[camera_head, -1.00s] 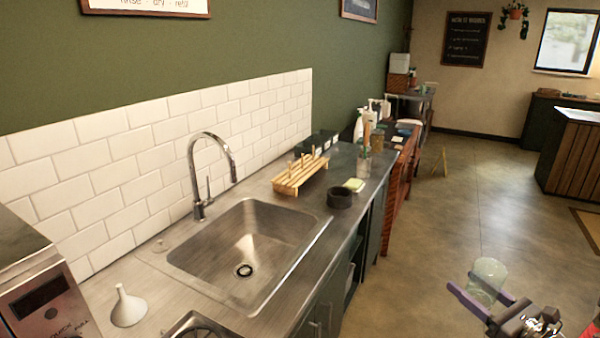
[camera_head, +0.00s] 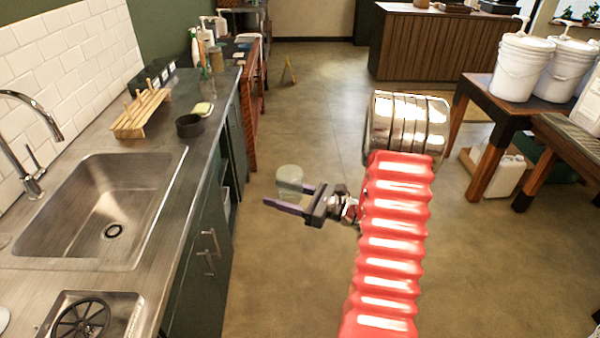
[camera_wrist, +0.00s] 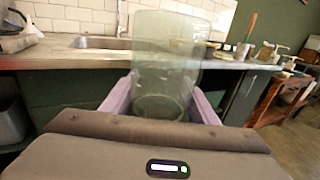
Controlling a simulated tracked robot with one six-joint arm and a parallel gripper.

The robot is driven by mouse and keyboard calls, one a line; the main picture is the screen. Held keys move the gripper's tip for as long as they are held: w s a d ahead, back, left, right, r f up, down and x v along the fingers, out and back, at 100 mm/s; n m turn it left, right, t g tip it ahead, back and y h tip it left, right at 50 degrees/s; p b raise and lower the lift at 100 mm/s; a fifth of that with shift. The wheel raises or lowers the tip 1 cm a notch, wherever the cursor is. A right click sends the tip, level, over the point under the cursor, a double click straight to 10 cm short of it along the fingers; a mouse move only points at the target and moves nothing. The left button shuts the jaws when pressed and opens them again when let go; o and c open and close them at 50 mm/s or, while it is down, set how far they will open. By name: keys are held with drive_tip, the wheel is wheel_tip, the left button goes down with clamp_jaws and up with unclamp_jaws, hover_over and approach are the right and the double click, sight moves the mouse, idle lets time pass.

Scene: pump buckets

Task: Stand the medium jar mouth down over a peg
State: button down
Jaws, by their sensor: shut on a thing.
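My gripper (camera_head: 291,202) is shut on a clear greenish glass jar (camera_head: 290,178), held out over the floor to the right of the counter. In the wrist view the jar (camera_wrist: 165,65) stands between the two purple fingers (camera_wrist: 158,100). Which end of the jar is the mouth, I cannot tell. The wooden peg rack (camera_head: 141,112) stands on the counter behind the sink, against the wall side. Several upright pegs show on it. The jar is apart from the rack.
The sink (camera_head: 95,205) and its tall faucet (camera_head: 30,140) lie left of my gripper. A dark round bowl (camera_head: 189,125) and a sponge (camera_head: 203,108) sit right of the rack. Tables with white pump buckets (camera_head: 520,65) stand at right. The floor between is clear.

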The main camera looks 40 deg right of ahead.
drive_tip(key=a+f+n+g+y, duration=0.1)
drive_tip(key=a+f, duration=0.2)
drive_tip(key=a, duration=0.4)
drive_tip(key=a+f+n+g+y, duration=0.2)
drive_tip(key=a+f, duration=0.1)
drive_tip(key=a, duration=0.4)
drive_tip(key=w+a+f+n+g+y, duration=0.1)
drive_tip(key=a+f+y, duration=0.1)
drive_tip(key=a+f, duration=0.2)
drive_tip(key=a, duration=0.3)
drive_tip(key=shift+g, duration=0.4)
